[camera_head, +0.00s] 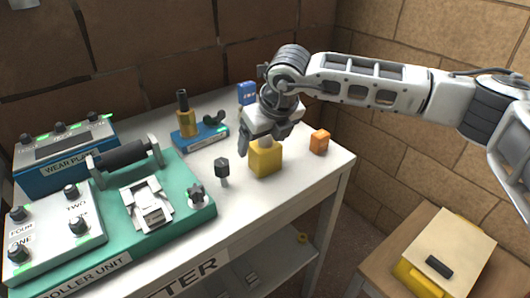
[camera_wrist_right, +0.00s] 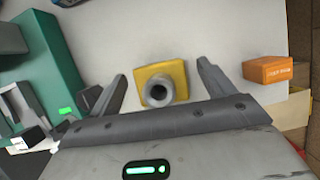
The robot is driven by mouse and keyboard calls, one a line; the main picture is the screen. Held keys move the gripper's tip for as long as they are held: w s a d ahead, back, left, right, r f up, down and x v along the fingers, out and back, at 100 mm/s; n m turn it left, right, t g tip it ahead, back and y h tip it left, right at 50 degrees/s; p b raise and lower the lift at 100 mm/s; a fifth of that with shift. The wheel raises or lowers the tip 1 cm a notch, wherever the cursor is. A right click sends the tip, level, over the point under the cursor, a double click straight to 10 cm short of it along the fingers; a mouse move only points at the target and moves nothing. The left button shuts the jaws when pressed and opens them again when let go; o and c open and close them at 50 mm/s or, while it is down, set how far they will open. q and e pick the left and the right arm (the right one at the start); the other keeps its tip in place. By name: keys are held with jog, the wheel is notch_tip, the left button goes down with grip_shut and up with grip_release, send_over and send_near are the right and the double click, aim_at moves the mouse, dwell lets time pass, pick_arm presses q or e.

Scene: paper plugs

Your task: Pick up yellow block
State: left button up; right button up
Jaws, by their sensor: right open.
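The yellow block (camera_head: 265,160) stands on the white table, right of the middle. In the right wrist view the yellow block (camera_wrist_right: 164,77) has a grey round piece with a dark hole on it. My right gripper (camera_head: 268,138) is right above the block in the head view. In the right wrist view its two fingers are apart, one on each side of the block, and nothing is held. I cannot tell how far the fingertips reach down beside the block. My left gripper is not in view.
An orange block (camera_head: 319,141) stands right of the yellow one, near the table edge. A small dark-topped post (camera_head: 222,168) stands to the left. A green unit (camera_head: 180,195) with knobs and a blue stand (camera_head: 200,138) fill the left side.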

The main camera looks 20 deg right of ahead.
jog(key=shift+w+f, duration=0.15)
jog(key=shift+f, duration=0.25)
jog(key=c, duration=1.1)
jog(key=shift+r, duration=0.1)
jog(key=shift+c, duration=0.2)
